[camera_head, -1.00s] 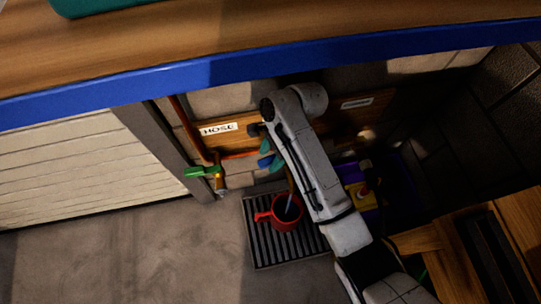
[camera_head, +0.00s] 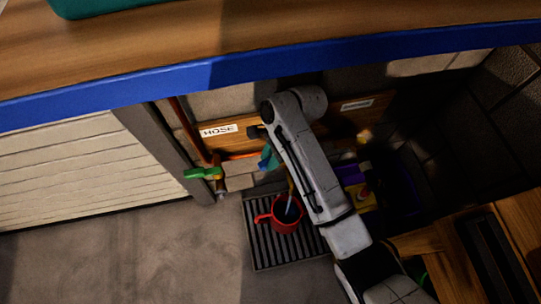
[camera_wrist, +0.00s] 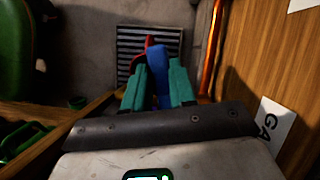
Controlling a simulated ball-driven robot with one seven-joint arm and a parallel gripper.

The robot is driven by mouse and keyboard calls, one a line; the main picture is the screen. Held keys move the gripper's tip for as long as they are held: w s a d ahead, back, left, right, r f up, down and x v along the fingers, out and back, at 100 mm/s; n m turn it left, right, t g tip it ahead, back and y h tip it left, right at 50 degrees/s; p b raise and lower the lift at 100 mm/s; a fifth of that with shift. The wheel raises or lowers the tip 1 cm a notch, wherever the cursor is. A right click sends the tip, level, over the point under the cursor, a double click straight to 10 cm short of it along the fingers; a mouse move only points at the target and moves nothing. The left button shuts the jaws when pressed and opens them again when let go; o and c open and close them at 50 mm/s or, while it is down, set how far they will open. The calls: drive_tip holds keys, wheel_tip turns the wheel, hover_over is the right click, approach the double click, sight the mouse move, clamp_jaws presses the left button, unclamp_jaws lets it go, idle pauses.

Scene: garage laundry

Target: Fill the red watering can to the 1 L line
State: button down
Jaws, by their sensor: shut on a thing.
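The red watering can (camera_head: 288,220) stands upright on a dark slatted drain grate (camera_head: 262,252), its handle to the left. In the wrist view it shows only as a sliver of red (camera_wrist: 149,41), mostly hidden. A thin brown and blue shape (camera_head: 290,190) reaches down to the can's open top; I cannot tell whether it is water or a nozzle. My gripper has teal fingers (camera_head: 268,160), partly behind my arm. In the wrist view my gripper (camera_wrist: 158,68) is shut on a blue object (camera_wrist: 158,60). The 1 L line and water level cannot be read.
A green tap handle (camera_head: 202,173) sits on a pipe left of the can, below a HOSE label (camera_head: 218,130). An orange hose (camera_wrist: 212,50) runs along the wooden board. A blue-edged bench (camera_head: 230,72) overhangs. Purple and yellow items (camera_head: 362,197) stand right. Floor at left is clear.

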drive_tip(key=p, duration=0.1)
drive_tip(key=m+p, duration=0.1)
drive_tip(key=p, duration=0.1)
drive_tip(key=shift+w+a+r+t, duration=0.15)
drive_tip(key=shift+w+r+t, duration=0.05)
drive_tip(key=shift+r+t, duration=0.15)
drive_tip(key=shift+w+a+f+m+p, duration=0.1)
drive_tip(key=shift+w+m+p, duration=0.2)
drive_tip(key=shift+m+p, duration=0.5)
drive_tip(key=shift+w+f+m+t+p, duration=0.2)
drive_tip(key=shift+m+t+p, duration=0.1)
drive_tip(key=shift+p, duration=0.1)
drive_tip(key=c, duration=0.9)
unclamp_jaws()
drive_tip(key=shift+s, duration=0.1)
drive_tip(key=p+v, duration=0.2)
drive_tip(key=v, duration=0.8)
drive_tip(key=shift+d+r+p, duration=0.25)
drive_tip(key=shift+d+p, duration=0.05)
drive_tip(key=shift+p, duration=0.1)
